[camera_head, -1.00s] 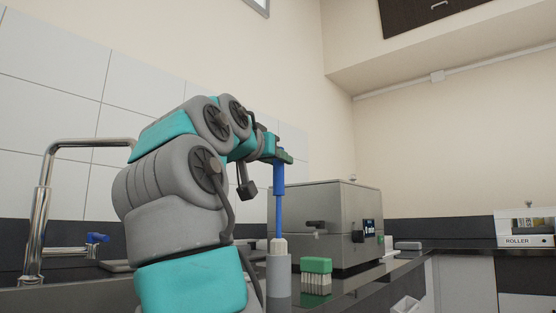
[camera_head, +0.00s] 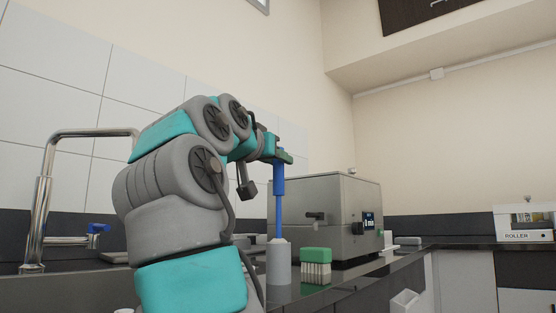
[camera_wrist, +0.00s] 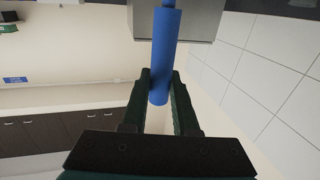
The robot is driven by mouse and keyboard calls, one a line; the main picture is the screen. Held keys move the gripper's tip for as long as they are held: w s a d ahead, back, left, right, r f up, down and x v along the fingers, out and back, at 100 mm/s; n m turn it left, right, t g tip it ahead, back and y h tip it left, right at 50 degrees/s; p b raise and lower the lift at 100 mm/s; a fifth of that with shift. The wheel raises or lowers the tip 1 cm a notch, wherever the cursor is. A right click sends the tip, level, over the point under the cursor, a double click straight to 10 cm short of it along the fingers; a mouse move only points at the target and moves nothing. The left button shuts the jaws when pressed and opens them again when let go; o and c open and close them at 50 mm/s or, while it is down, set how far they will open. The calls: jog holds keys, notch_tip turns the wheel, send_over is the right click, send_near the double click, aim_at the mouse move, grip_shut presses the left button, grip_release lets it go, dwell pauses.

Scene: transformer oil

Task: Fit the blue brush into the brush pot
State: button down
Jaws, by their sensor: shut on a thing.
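The blue brush (camera_head: 279,205) hangs upright in my gripper (camera_head: 280,159), handle up. Its lower end is inside the mouth of the grey brush pot (camera_head: 278,264), which stands on the dark counter. Only a little of the pale bristle end shows at the rim; the rest is hidden in the pot. In the wrist view, both fingers of my gripper (camera_wrist: 160,84) are closed on the blue handle (camera_wrist: 165,48). The pot cannot be made out in the wrist view.
A green-topped block with pale bristles or pegs (camera_head: 316,266) stands just right of the pot. A grey metal bath with a display (camera_head: 330,215) stands behind. A tap (camera_head: 46,205) is at the left. A white roller device (camera_head: 524,223) is at the far right.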

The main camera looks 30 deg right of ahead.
jog(key=shift+f, duration=0.15)
jog(key=c, duration=0.6)
grip_release()
jog(key=shift+a, duration=0.1)
jog(key=v, duration=0.7)
jog(key=shift+s+a+b, duration=0.25)
jog(key=shift+b, duration=0.15)
